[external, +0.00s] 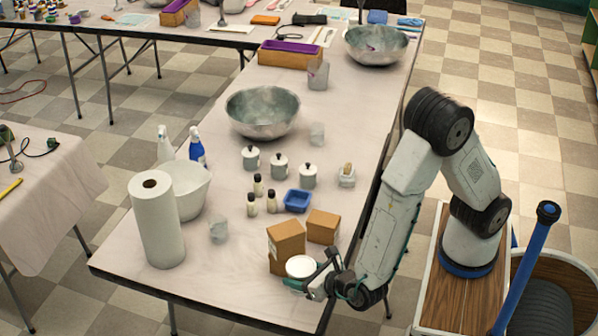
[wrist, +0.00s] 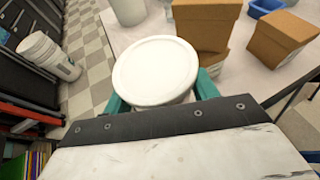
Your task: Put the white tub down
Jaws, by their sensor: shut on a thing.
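The white tub (external: 301,267) with its round lid is at the table's near right corner, in front of the cardboard boxes. In the wrist view the tub (wrist: 156,70) sits between the teal fingers of my gripper (wrist: 160,95), one on each side. My gripper (external: 318,277) is shut on the tub, reaching in from the right in the external view. The lid hides most of the tub's body, so I cannot tell whether its base touches the table (external: 225,275).
A blue tray (external: 297,201), small bottles (external: 258,187) and a paper towel roll (external: 157,220) stand farther off. The table is bare left of the tub, and its edge is close by.

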